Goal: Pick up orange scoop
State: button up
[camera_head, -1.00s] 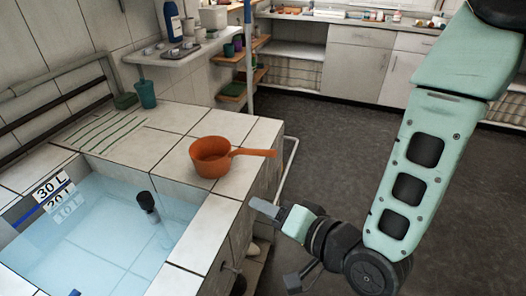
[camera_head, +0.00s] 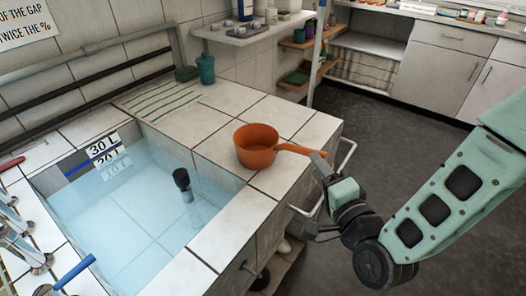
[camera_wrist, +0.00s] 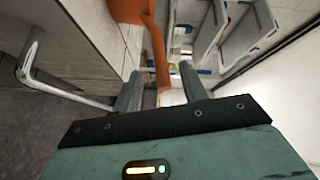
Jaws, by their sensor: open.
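The orange scoop (camera_head: 256,147) sits upright on the white tiled counter, near the sink's right corner. Its handle points right, past the counter edge. My gripper (camera_head: 319,160) is at the handle's free end, just off the counter edge. In the wrist view, the scoop (camera_wrist: 127,10) shows at the top, and its handle runs down between the two spread fingers of my gripper (camera_wrist: 161,84). The fingers are open. I cannot tell whether either finger touches the handle.
The water-filled sink (camera_head: 209,240) lies left of the scoop, with a dark-topped upright object (camera_head: 182,179) in it. A teal cup (camera_head: 205,69) stands at the counter's back. A metal rail (camera_head: 346,156) is beside the counter's right side. Dark floor is clear to the right.

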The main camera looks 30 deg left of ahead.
aim_at(305, 151)
jog(key=shift+p+x, duration=0.8)
jog(key=shift+x, duration=2.65)
grip_shut()
